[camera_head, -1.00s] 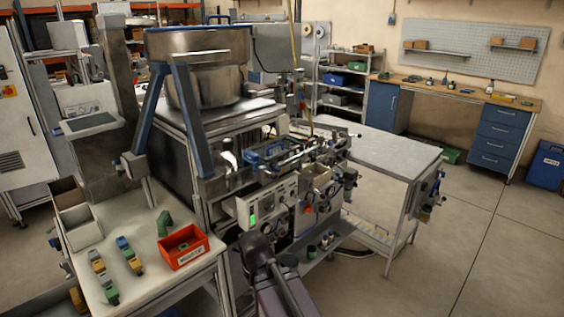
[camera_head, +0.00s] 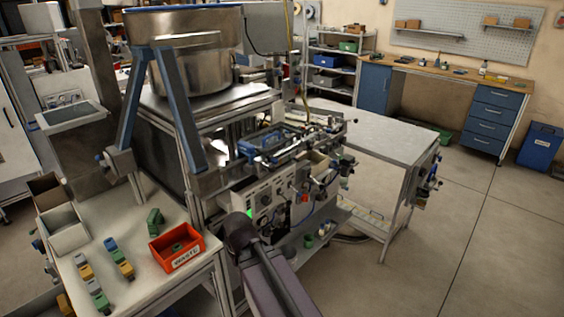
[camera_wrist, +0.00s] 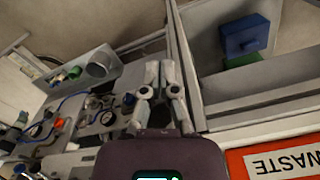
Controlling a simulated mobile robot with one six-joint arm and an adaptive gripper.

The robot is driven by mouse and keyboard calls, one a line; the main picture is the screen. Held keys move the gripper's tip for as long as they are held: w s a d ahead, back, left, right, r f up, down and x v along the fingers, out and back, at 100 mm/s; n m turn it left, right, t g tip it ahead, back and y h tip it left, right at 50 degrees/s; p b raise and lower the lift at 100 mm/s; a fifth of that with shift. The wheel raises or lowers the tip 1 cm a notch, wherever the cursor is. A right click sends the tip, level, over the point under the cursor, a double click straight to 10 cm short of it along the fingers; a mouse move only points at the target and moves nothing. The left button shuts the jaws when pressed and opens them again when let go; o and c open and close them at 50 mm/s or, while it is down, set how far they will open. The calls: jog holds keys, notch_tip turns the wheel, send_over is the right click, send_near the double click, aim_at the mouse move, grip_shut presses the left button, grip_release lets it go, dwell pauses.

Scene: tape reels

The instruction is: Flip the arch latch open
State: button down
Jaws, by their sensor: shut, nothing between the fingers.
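A blue and grey arch (camera_head: 134,95) spans the front of the steel bowl (camera_head: 190,65) on the machine in the head view. A small fitting with a dark knob (camera_head: 113,161) sits at its left foot. I cannot make out which part is the arch latch. My gripper (camera_wrist: 161,72) is shut and empty in the wrist view, above the gap between the machine's front panel and the side table. In the head view my arm hides the gripper, and the arch does not show clearly in the wrist view.
A red waste bin (camera_head: 177,247) stands on the side table (camera_head: 140,292) beside several coloured blocks. It shows in the wrist view (camera_wrist: 277,160) at lower right. The machine's front panel (camera_head: 270,198) carries knobs and hoses. Open floor (camera_head: 420,260) lies to the right.

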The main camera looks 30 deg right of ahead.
jog(key=shift+a+r, duration=0.1)
jog(key=w+d+r+n+p, duration=0.1)
jog(key=w+d+r+p, duration=0.1)
jog(key=r+p, duration=1.4)
jog(key=w+d+r+n+p, duration=0.1)
jog(key=w+r+p, duration=0.2)
jog(key=r+p, duration=1.4)
jog(key=w+d+r+n+y+p, duration=0.1)
jog(key=w+d+n, duration=0.2)
jog(key=d+n, duration=0.3)
jog(key=w+d+r+n+y, duration=0.1)
jog(key=d+n, duration=0.6)
jog(key=d, duration=1)
jog(key=shift+w+t+y+p, duration=0.4)
jog(key=shift+w+y, duration=0.3)
jog(key=shift+w, duration=0.45)
jog(key=shift+a+f, duration=0.1)
